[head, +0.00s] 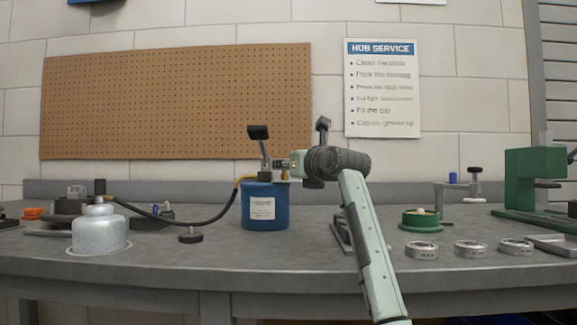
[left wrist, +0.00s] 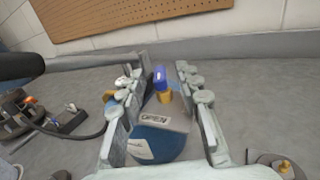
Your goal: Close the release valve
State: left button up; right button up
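The blue pump can (head: 264,208) stands on the bench with a black-tipped lever (head: 258,133) above it and a dark hose running left. In the left wrist view, its blue top (left wrist: 150,143) carries a plate reading OPEN (left wrist: 155,117). A brass stem with a blue-purple tip (left wrist: 160,78), apparently the release valve, rises behind the plate. My left gripper (head: 280,164) is above the can's right side. In the left wrist view its fingers (left wrist: 157,98) are apart on either side of the stem, with visible gaps. The stem is mostly hidden in the head view. My right gripper is not in view.
A silver bottle-shaped part (head: 99,232) stands at the left with the hose beside it. A green dish (head: 420,220), several metal rings (head: 421,250) and a green press (head: 533,180) occupy the right. The front centre bench is clear.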

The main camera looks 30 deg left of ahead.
pick_arm(q)
grip_shut()
dwell(0.3)
